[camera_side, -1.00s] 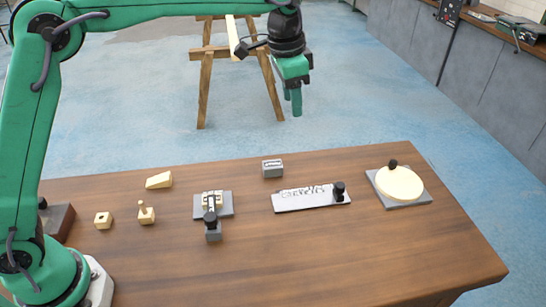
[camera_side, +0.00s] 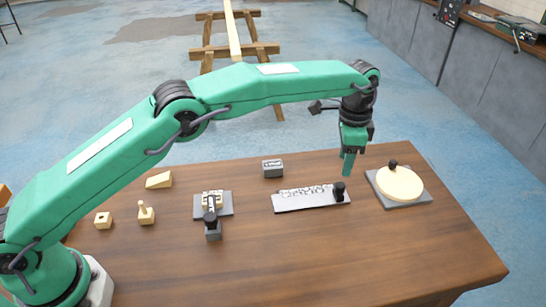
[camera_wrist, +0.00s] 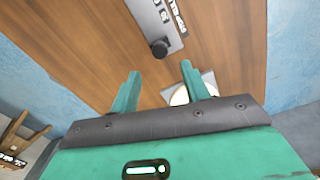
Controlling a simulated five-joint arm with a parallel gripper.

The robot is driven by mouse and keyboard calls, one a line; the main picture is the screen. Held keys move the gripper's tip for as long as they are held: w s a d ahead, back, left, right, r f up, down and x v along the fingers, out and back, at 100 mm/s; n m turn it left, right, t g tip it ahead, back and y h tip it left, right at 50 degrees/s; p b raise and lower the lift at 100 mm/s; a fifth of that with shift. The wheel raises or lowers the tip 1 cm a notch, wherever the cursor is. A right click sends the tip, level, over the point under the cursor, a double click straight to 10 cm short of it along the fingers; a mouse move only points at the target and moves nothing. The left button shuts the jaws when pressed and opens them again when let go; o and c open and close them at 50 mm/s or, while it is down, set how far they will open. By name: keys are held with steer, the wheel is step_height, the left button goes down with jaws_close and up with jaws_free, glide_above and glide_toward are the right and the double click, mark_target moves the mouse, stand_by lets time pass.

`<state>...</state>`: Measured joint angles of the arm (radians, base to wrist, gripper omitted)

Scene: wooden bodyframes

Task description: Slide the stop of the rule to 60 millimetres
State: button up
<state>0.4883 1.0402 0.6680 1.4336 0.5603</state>
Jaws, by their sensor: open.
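The rule (camera_side: 300,201) is a pale flat bar with dark markings, lying on the table. Its stop (camera_side: 339,191) is a black knob near the rule's right end. In the wrist view the rule (camera_wrist: 152,12) runs in from the top edge and the stop (camera_wrist: 159,48) shows at its near end. My gripper (camera_side: 348,164) hangs above the table, a little above and beyond the stop in the side view. In the wrist view my gripper (camera_wrist: 160,82) has its two green fingers apart, with nothing between them. The scale's numbers are too small to read.
A cream disc with a black knob (camera_side: 399,184) sits on a grey plate right of the rule. A small grey block (camera_side: 272,168) stands behind the rule's left end. A grey clamp-like fixture (camera_side: 227,206) and several small wooden pieces (camera_side: 159,180) lie further left. The front table is clear.

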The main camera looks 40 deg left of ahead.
mark_target(340, 185)
steer(key=shift+f, duration=0.1)
steer(key=shift+f, duration=3.8)
steer(key=shift+c, duration=0.5)
jaws_close()
